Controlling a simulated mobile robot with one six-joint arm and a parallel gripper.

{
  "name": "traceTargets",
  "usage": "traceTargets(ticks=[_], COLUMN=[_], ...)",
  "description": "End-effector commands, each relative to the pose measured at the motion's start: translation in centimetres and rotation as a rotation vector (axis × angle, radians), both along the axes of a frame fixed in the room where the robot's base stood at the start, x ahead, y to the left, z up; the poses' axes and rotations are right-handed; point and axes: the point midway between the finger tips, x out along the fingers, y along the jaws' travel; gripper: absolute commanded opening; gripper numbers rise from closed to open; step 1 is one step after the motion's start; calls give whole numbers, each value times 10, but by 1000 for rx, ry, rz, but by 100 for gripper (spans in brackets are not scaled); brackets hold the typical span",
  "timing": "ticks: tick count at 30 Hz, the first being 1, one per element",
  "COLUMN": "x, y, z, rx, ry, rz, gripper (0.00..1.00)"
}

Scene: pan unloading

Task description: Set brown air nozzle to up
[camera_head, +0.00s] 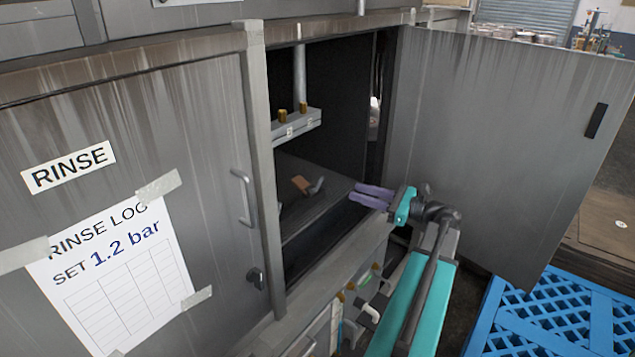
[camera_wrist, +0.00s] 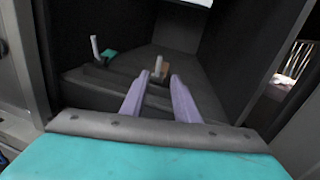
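The brown air nozzle (camera_head: 301,185) sits on the dark floor inside the open compartment. A pale grey stub (camera_head: 317,187) beside it slants up to the right. In the wrist view the brown piece (camera_wrist: 164,72) shows beyond the right fingertip, with a pale stub (camera_wrist: 158,65) standing up at its left. I cannot tell its exact setting. My gripper (camera_head: 355,195) reaches in at the compartment's right side, short of the brown nozzle. Its purple fingers are apart, with nothing between them (camera_wrist: 160,78).
A teal piece (camera_wrist: 109,54) with a pale upright stub lies further left inside. A grey bar (camera_head: 297,124) with brass fittings hangs above. The open door (camera_head: 500,130) stands at right, the RINSE door (camera_head: 130,110) at left. A blue pallet (camera_head: 540,315) lies outside.

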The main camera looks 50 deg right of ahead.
Motion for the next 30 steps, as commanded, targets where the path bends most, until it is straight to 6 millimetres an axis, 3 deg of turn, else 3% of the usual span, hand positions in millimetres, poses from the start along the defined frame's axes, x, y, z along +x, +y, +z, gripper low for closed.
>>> traceTargets(ticks=[8,14,30], x=[6,22,93], y=[3,8,27], z=[0,1,2], rx=[0,0,0], ry=[0,-1,0], rz=[4,6,8], gripper=[28,28,28])
